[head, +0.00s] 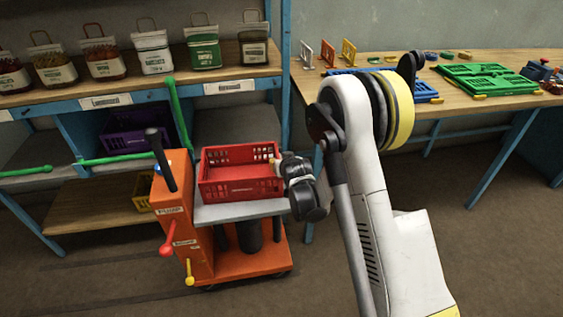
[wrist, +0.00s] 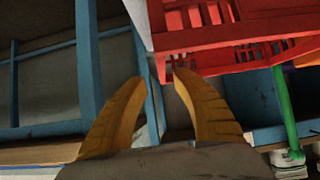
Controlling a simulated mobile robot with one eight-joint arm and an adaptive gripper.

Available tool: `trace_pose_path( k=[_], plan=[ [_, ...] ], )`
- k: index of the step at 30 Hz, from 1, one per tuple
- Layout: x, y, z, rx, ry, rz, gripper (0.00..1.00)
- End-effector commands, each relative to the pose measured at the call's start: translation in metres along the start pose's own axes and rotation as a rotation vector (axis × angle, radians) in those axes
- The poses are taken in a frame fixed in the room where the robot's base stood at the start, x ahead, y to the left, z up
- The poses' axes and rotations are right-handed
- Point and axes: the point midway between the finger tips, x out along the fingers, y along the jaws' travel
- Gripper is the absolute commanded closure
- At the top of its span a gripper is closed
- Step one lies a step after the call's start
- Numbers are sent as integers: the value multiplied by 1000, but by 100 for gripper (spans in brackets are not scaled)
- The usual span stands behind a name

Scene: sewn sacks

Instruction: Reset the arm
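My gripper (wrist: 158,78) shows in the wrist view with two curved yellow fingers. Their tips stand apart with nothing between them, so it is open and empty. In the head view my arm rises at the right of centre, bends over at the top and comes down to a dark wrist beside the right end of a red crate (head: 240,186). The fingers are mostly hidden there. The crate also shows in the wrist view (wrist: 215,58), beyond the fingertips and seen tilted. Whether my gripper touches it, I cannot tell.
The crate sits on the grey platform of an orange cart (head: 176,226). Behind it, a blue-framed shelf (head: 120,95) holds several labelled sacks, and a green bar (head: 175,112) crosses in front. A wooden workbench (head: 490,101) with green and blue trays stands right. Floor at right is clear.

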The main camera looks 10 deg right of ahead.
Motion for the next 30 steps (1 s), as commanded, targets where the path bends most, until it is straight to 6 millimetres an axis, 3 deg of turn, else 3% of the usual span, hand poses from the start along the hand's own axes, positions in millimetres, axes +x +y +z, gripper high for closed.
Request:
trace_pose_path(
  k=[7, 11, 14, 18, 21, 26, 30],
  plan=[
    [-2, 0, -2, 0, -2, 0, 67],
    [-24, 3, -19, 1, -17, 2, 67],
    [-60, 7, -42, 1, -45, 4, 67],
    [-126, 13, -67, 0, -91, 8, 67],
    [-175, 17, -76, 1, -126, 9, 67],
    [-253, 24, -72, 1, -180, 10, 67],
    [-318, 28, -54, 2, -228, 10, 67]
  ],
)
